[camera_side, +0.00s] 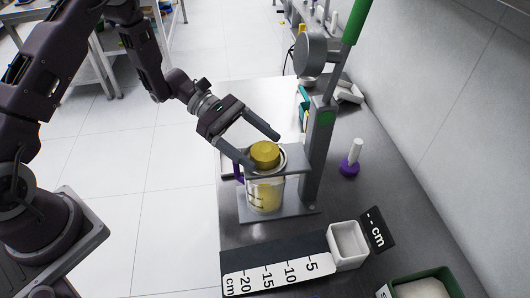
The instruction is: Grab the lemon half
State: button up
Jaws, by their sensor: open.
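A yellow, rounded piece that looks like the lemon half (264,152) sits dome up at the top of a grey stand, above a clear measuring jug (265,194) with yellow contents. My gripper (264,150) is open, its two dark fingers apart around the level of the yellow piece. One finger is at its left and the other behind it to the right. Whether either finger touches it I cannot tell.
A grey press-like column (318,158) with a raised green-handled lever (355,20) stands just right of the jug. A white-and-purple tool (350,160) is farther right. A centimetre scale (278,274) and a small white box (348,244) lie in front.

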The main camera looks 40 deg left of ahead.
jog(key=c, duration=1.6)
